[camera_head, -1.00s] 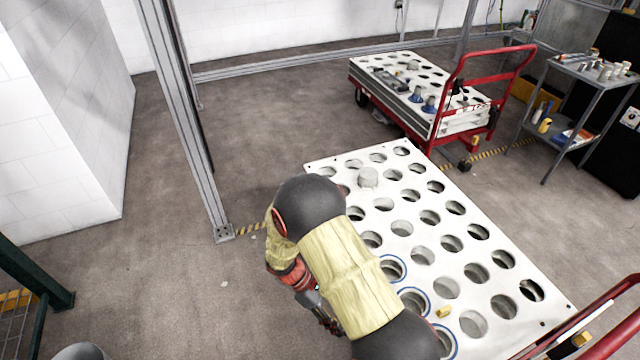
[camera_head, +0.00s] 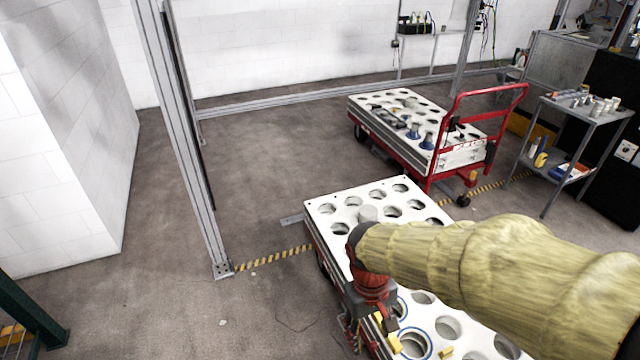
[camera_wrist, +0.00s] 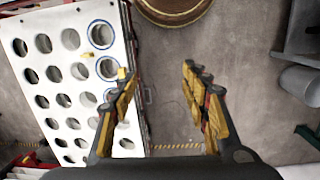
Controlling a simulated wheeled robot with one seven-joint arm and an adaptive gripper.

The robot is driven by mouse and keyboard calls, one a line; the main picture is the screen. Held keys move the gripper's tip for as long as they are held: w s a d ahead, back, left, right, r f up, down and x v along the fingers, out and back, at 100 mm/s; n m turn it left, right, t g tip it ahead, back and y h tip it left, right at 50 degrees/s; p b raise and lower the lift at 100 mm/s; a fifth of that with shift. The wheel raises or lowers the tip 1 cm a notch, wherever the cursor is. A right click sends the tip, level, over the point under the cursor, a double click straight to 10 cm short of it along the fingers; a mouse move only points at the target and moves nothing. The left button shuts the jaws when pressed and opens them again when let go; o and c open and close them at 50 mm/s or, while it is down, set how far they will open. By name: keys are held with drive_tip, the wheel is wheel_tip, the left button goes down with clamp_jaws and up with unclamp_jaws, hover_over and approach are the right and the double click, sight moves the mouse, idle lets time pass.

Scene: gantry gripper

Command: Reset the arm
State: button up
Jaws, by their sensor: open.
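My arm, in a yellow cover, reaches in from the right edge of the head view across the near white hole plate (camera_head: 325,208). My gripper (camera_head: 372,328) hangs pointing down beside the plate's left edge, partly out of clear sight. In the wrist view, the two yellow and black fingers of my gripper (camera_wrist: 157,85) are spread apart with only floor between them. The plate (camera_wrist: 75,20) lies left of the fingers there. The left finger overlaps the plate's edge in the picture; I cannot tell any contact.
A red cart (camera_head: 425,178) with another hole plate stands behind. A metal post (camera_head: 185,150) stands left. A shelf trolley (camera_head: 560,140) is at right. Floor left is clear.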

drive_tip(key=s+d+r+m+t+p, duration=0.1)
drive_tip(key=s+d+r+m+t, duration=0.1)
drive_tip(key=r, duration=0.7)
drive_tip(key=s+d+r+m+t+y+p, duration=0.1)
drive_tip(key=s+d+r+t, duration=0.3)
drive_tip(key=r, duration=0.5)
drive_tip(key=shift+s+d+r+m+t, duration=0.3)
drive_tip(key=shift+s+d+r+m, duration=0.15)
drive_tip(key=shift+d, duration=0.65)
drive_tip(key=shift+w, duration=0.1)
